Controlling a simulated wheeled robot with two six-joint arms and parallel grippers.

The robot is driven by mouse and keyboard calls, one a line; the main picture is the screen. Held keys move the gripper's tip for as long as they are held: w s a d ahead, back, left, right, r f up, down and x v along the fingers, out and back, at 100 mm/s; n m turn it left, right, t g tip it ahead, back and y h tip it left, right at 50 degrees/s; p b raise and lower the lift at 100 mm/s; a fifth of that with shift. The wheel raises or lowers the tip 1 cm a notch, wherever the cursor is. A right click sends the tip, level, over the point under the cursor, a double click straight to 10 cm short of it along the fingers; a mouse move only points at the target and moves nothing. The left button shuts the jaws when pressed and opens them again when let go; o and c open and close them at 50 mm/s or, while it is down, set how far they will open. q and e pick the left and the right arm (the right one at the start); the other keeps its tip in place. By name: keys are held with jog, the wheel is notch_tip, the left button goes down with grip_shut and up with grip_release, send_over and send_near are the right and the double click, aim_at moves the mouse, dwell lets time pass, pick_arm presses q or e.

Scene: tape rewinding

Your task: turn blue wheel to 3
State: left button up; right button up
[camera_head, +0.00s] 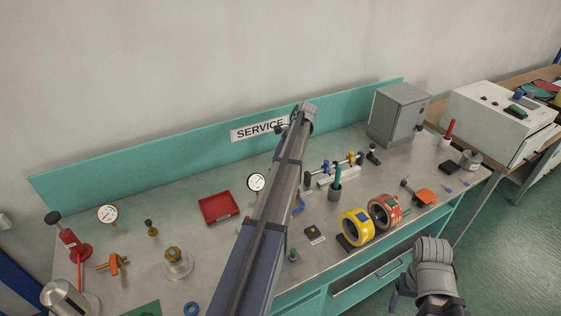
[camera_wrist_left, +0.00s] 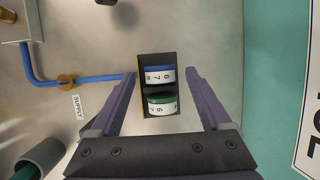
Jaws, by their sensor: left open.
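A black housing (camera_wrist_left: 144,60) with two number wheels stands in the middle of the left wrist view. The blue wheel (camera_wrist_left: 159,76) is the upper one. Its white band shows a 7 near the middle with a 6 to its right. The green wheel (camera_wrist_left: 161,106) below shows a 6 near its middle. My left gripper (camera_wrist_left: 160,76) is open, with one purple finger on each side of the housing and visible gaps to both. In the head view the left forearm hides these wheels. My right gripper (camera_head: 435,267) is at the lower right; its fingers are not clear.
A blue pipe (camera_wrist_left: 102,80) with a brass fitting runs toward the housing from the left. A grey cup (camera_wrist_left: 40,155) stands at the lower left. The workbench (camera_head: 205,260) holds a red tray (camera_head: 220,207), tape rolls (camera_head: 356,228) and a grey cabinet (camera_head: 398,113).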

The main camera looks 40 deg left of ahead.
pick_arm(q)
jog(key=p+v, duration=0.5)
jog(key=v, duration=0.1)
jog(key=shift+w+d+r, duration=0.1)
jog(key=shift+r, duration=0.25)
